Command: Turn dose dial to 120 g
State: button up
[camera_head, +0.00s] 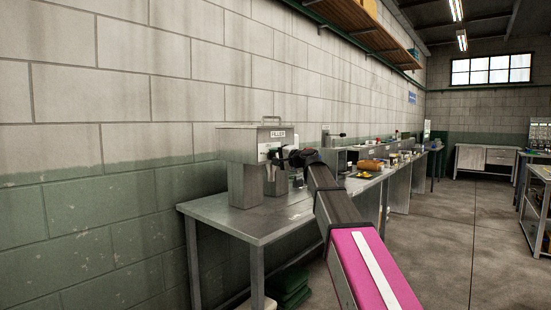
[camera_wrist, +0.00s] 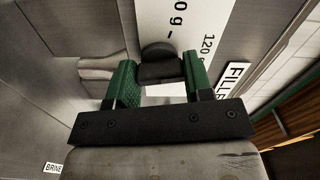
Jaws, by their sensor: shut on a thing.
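The filler (camera_head: 237,148) is a grey metal machine with a handled lid at the near end of the steel bench, and its label is partly readable in the wrist view (camera_wrist: 234,76). My gripper (camera_head: 277,156) is at its right-hand face. In the wrist view my gripper's green fingers (camera_wrist: 159,70) are shut on the black dose dial (camera_wrist: 160,52), one on each side. Behind the dial is a white scale plate (camera_wrist: 185,18). It carries "120 g" to the right of the dial and a partly cut-off "0 g" above. The dial's pointer is not clear.
The steel bench (camera_head: 225,210) runs along the wall, with an orange item (camera_head: 370,165) and other equipment farther down. A "BRINE" label (camera_wrist: 53,168) shows at the wrist view's lower left. The floor (camera_head: 440,220) to the right is clear. Green folded things lie under the bench.

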jog(key=o, duration=0.9)
jog(key=shift+s+d, duration=0.1)
jog(key=v, duration=1)
jog(key=shift+s+d, duration=0.2)
